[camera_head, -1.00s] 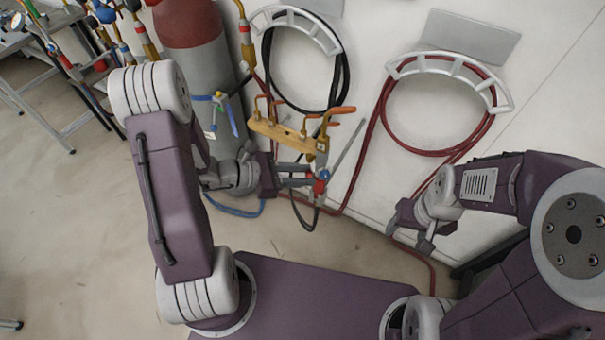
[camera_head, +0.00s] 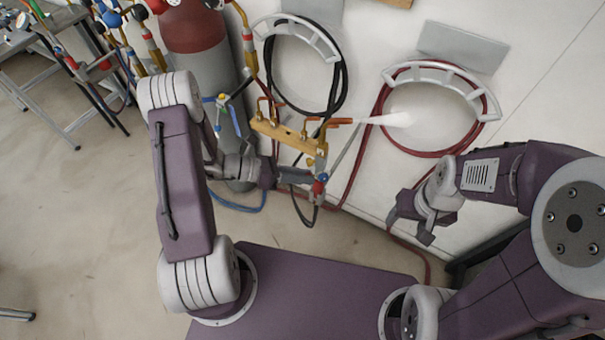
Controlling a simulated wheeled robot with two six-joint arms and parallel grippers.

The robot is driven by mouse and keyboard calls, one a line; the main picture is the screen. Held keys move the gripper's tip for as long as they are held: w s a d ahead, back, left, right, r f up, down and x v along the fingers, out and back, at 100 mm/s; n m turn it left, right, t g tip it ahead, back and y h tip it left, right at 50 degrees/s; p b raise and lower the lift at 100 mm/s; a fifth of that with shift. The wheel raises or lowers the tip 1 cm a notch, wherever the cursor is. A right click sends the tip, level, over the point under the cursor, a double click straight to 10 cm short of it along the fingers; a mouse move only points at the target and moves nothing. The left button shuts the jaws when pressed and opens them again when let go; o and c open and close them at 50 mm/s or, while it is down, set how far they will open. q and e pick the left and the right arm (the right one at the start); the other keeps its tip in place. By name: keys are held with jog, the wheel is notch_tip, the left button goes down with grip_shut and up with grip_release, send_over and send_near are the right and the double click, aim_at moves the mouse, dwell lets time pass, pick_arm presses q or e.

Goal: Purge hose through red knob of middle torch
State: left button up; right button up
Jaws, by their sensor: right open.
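A torch with an orange tip (camera_head: 340,121) hangs at a brass bar (camera_head: 285,134) in front of the white wall. A white plume (camera_head: 390,119) streams right from the tip. Low on the torch are a red knob (camera_head: 317,187) and a blue part (camera_head: 323,177). My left gripper (camera_head: 308,181) reaches in from the left, with its fingertips at the red knob. Its fingers overlap in this view, so I cannot tell whether they grip it. My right gripper (camera_head: 408,226) is open and empty, to the right and lower, away from the torch.
A black hose coil (camera_head: 344,88) and a red hose coil (camera_head: 419,152) hang on white racks. A grey cylinder with a red top (camera_head: 192,30) stands behind my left arm. A metal table (camera_head: 50,70) is at the upper left.

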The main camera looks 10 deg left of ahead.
pick_arm(q)
jog(key=o, duration=0.4)
jog(key=shift+c, duration=0.2)
jog(key=v, duration=0.9)
